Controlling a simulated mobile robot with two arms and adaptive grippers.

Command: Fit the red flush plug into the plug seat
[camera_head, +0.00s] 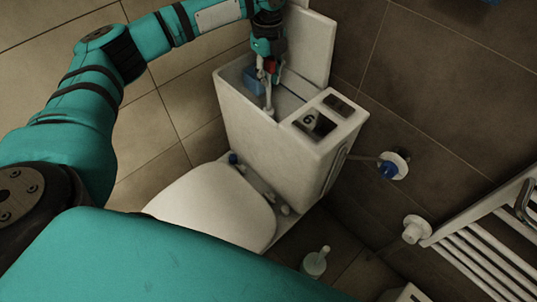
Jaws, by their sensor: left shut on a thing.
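The toilet cistern (255,135) stands open against the wall, with its inside partly in view. My left gripper (267,69) points down over the opening, near its back edge. It is shut on a small red piece, which I take to be the red flush plug (272,65); the fingers cover most of it. A pale upright stem (268,98) shows just below the gripper inside the cistern. I cannot tell whether the plug touches it. The plug seat cannot be made out. My right gripper is out of view.
A blue part (253,79) sits inside the cistern beside the stem. A white panel (308,42) stands upright behind it. The closed toilet lid (215,205) is in front. A blue-handled valve (389,169) and a towel rail (480,235) are on the right.

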